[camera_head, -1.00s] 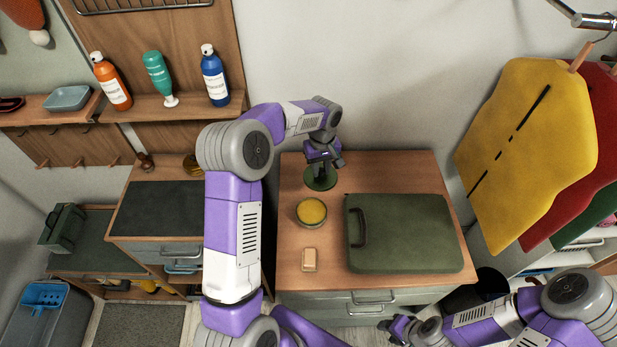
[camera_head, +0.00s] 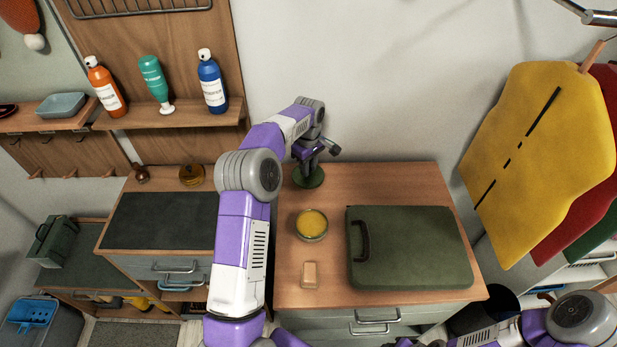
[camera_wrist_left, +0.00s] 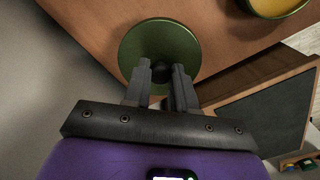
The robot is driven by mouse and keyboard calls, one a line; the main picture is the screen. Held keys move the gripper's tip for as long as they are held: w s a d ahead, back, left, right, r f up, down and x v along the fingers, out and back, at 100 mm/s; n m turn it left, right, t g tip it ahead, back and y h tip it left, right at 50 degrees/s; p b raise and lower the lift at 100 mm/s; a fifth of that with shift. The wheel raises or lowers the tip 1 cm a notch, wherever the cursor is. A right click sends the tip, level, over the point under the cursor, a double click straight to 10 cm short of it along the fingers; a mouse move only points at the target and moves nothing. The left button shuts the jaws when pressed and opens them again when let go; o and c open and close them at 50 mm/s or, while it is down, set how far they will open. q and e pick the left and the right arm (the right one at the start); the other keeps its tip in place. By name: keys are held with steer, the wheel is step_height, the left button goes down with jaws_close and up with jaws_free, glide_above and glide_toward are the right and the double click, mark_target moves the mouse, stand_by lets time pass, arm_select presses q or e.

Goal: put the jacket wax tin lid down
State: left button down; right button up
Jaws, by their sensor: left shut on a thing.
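The jacket wax tin lid (camera_head: 308,181) is a round dark green disc at the back left of the wooden chest top. It also shows in the left wrist view (camera_wrist_left: 160,40), with a small dark knob at its middle. My left gripper (camera_wrist_left: 161,80) is shut on that knob, and I cannot tell whether the lid touches the wood. The open wax tin (camera_head: 311,224), full of yellow wax, stands just in front of the lid. My right arm is at the lower right edge of the head view, and its fingers are not clearly visible.
A green case (camera_head: 410,247) covers the right of the chest top (camera_head: 400,180). A tan block (camera_head: 310,274) lies in front of the tin. A lower cabinet with a dark top (camera_head: 158,221) stands to the left. Yellow and red jackets (camera_head: 535,150) hang at the right.

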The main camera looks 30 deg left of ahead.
arm_select(q)
step_height(320, 180, down, 4)
steer(key=shift+f+b, duration=0.1)
steer(key=shift+b, duration=0.3)
steer(key=c, duration=0.9)
jaws_free()
steer(key=shift+f, duration=0.1)
step_height(320, 180, up, 12)
steer(key=p, duration=0.3)
steer(key=shift+r, duration=0.2)
